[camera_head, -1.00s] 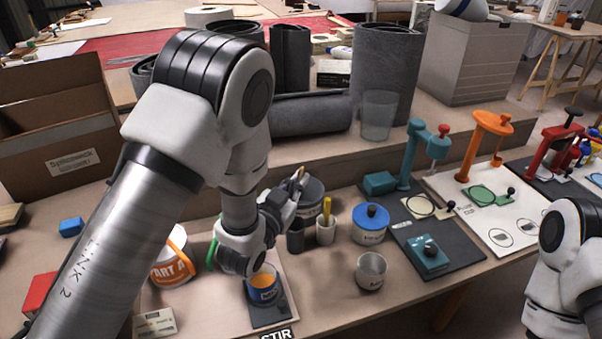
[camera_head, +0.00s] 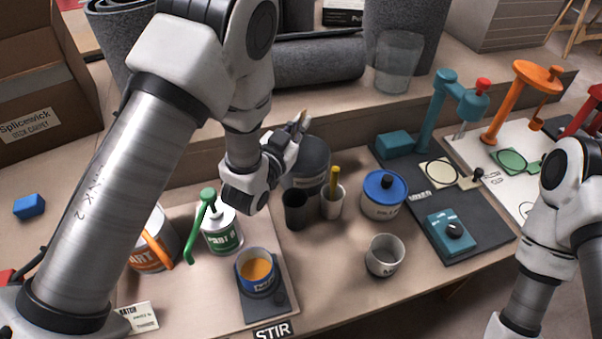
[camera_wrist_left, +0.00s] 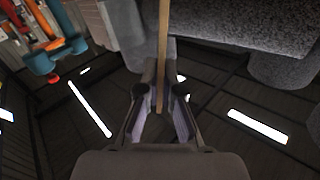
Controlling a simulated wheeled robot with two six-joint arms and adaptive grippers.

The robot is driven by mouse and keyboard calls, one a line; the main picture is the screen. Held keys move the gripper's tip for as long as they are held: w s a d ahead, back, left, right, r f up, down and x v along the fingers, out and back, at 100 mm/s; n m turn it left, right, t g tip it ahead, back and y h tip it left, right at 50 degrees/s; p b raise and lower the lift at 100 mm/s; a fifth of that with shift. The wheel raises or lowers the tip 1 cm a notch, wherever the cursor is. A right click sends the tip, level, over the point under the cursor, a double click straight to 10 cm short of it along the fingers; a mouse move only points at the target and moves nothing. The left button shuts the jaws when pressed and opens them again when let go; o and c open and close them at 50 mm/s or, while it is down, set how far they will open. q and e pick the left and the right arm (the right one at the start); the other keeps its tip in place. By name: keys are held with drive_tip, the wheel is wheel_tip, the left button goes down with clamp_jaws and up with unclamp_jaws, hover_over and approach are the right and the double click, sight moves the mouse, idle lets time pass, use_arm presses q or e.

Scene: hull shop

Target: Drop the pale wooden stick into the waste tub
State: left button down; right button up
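My left gripper (camera_head: 296,128) is at the waste tub's upper left rim in the head view, fingers pointing up and right. It is shut on the pale wooden stick (camera_wrist_left: 163,45), which stands between its fingers in the left wrist view. In the head view only a short tip of the stick (camera_head: 303,115) shows. The dark grey waste tub (camera_head: 314,164) stands behind a black cup and a white cup. The gripper hides part of its rim, and its inside cannot be seen. My right gripper is out of view; only its arm shows at the right.
A black cup (camera_head: 295,211) and a white cup (camera_head: 333,203) with a yellow handle stand before the tub. A blue-lidded tin (camera_head: 383,197), a grey cup (camera_head: 384,258), a green-labelled tin (camera_head: 221,234) and a cup of orange liquid (camera_head: 256,270) stand around.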

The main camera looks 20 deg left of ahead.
use_arm(q)
drive_tip(key=shift+r, duration=0.1)
drive_tip(key=c, duration=1.2)
unclamp_jaws()
drive_tip(key=shift+c, duration=0.2)
drive_tip(key=shift+s, duration=0.1)
drive_tip(key=s+a, duration=0.1)
drive_tip(key=s, duration=0.6)
drive_tip(key=shift+a, duration=0.2)
drive_tip(key=shift+s, duration=0.1)
